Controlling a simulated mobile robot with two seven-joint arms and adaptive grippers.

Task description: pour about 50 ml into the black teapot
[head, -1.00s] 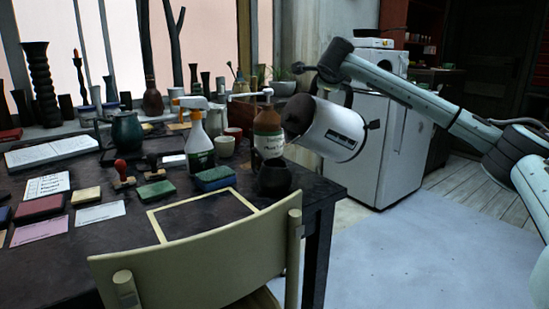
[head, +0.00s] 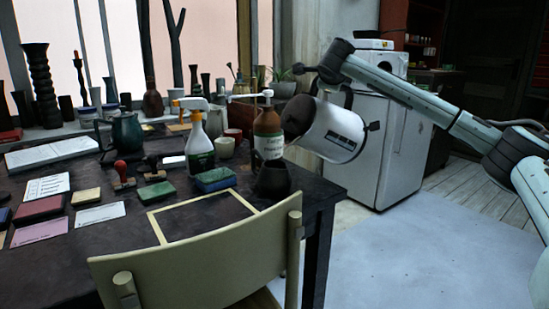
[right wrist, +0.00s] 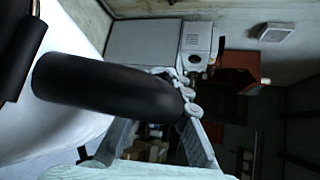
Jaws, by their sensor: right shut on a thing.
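The small black teapot (head: 272,180) stands upright on the table near its right end, in the head view. A white kettle (head: 333,133) with dark parts hangs tilted in the air just above and to the right of it, apart from it. My right gripper (head: 328,77) is shut on the kettle's dark handle. In the right wrist view the black handle (right wrist: 110,85) crosses close to the camera, with the blurred white kettle body (right wrist: 60,125) beside it. No stream of liquid can be made out, and the teapot's inside is hidden. My left gripper is out of view.
An amber pump bottle (head: 268,132) stands close behind the teapot, beside a spray bottle (head: 199,145). A dark green teapot (head: 127,133) is farther left. Sponges and cards crowd the table. A chair (head: 200,260) stands in front. The floor at right is clear.

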